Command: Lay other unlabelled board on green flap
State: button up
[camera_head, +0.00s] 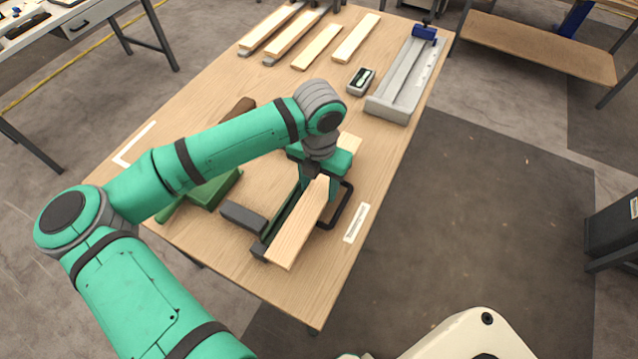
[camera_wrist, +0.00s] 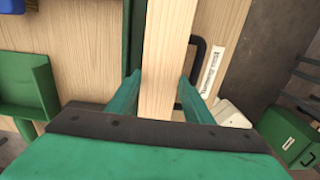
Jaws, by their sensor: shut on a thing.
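My gripper (camera_head: 320,186) is shut on a pale wooden board (camera_head: 298,228), near the table's front right. The wrist view shows the board (camera_wrist: 166,50) running lengthwise between the two green fingers (camera_wrist: 158,92). No label shows on its visible face. A dark green strip (camera_head: 283,218), which may be the green flap, runs along the board's left side and is partly covered by it. It shows in the wrist view (camera_wrist: 134,35) too. I cannot tell whether the board touches it. Several more boards (camera_head: 317,48) lie at the table's far end; their labels are not readable.
A black loop handle (camera_head: 342,208) and a white label strip (camera_head: 357,223) are right of the board. A grey block (camera_head: 243,217) and a green tray-like piece (camera_head: 213,190) are left. A small grey box (camera_head: 361,82) and a grey channel fixture (camera_head: 403,85) stand farther back.

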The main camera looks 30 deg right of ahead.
aim_at(319, 190)
jog(key=shift+f, duration=0.2)
jog(key=o, duration=1.2)
notch_tip(319, 190, up, 13)
jog(key=shift+f, duration=0.1)
